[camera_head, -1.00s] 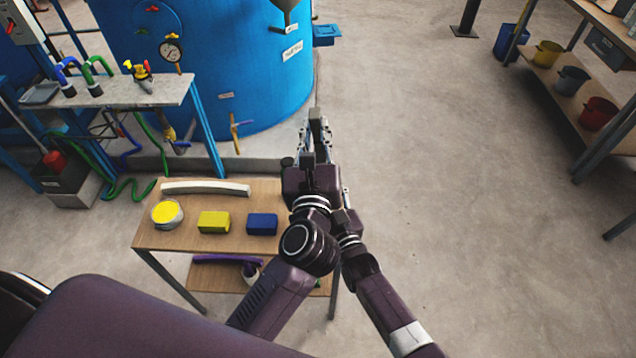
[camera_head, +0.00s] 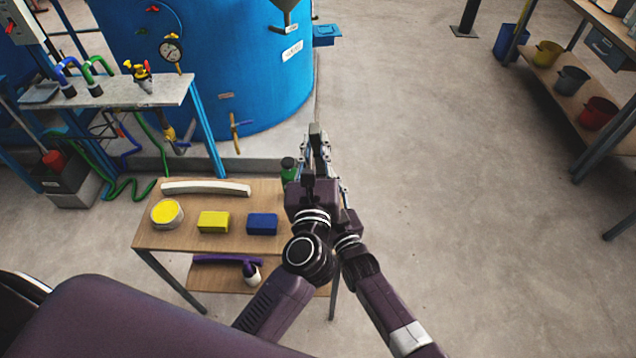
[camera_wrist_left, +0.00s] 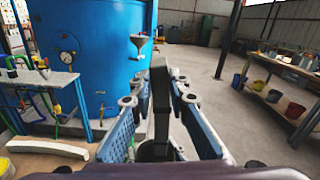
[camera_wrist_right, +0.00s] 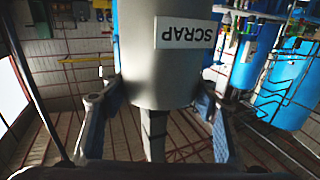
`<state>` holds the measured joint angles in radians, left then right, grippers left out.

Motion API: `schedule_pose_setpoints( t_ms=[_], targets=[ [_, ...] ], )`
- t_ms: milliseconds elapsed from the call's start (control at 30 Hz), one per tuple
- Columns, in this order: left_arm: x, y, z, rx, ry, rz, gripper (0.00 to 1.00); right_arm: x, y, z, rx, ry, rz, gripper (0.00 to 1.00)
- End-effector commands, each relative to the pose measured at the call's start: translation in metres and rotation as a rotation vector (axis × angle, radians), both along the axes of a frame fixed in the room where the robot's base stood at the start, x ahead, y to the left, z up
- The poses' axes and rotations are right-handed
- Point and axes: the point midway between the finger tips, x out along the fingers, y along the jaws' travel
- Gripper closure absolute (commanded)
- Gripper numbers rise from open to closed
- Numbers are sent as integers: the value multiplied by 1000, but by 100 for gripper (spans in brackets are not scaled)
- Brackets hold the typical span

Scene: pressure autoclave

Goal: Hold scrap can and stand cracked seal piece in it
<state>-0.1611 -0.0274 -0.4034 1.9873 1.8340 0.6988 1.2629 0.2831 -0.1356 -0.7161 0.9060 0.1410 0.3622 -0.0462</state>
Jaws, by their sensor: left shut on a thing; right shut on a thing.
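The cracked seal piece (camera_head: 315,133) is a dark upright strip between the fingers of my left gripper (camera_head: 317,155). In the left wrist view the seal piece (camera_wrist_left: 160,95) stands between both fingers, its lower end near a dark round shape that looks like the can's mouth. The grey scrap can (camera_wrist_right: 168,60), with an upside-down SCRAP label, is between the fingers of my right gripper (camera_wrist_right: 150,98). In that view the dark strip shows past the can's edge; whether it is inside is hidden. In the head view the left gripper mostly covers the can and right gripper.
A small wooden table (camera_head: 160,238) holds a pale curved piece (camera_head: 205,188), a round yellow-topped tin (camera_head: 166,213), a yellow block (camera_head: 213,222) and a blue block (camera_head: 262,224). A green bottle (camera_head: 289,169) stands at its back right.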

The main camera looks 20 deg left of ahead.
Motion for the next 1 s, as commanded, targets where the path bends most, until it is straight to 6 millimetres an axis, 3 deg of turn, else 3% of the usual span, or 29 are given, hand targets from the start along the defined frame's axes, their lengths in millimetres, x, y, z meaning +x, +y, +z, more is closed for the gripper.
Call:
schedule_pose_setpoints(
  t_ms=[1000],
  targets=[
    [0, 0, -40, 2, -2, -1, 100, 0, 0, -1, 0, 2, 0, 73]
  ],
)
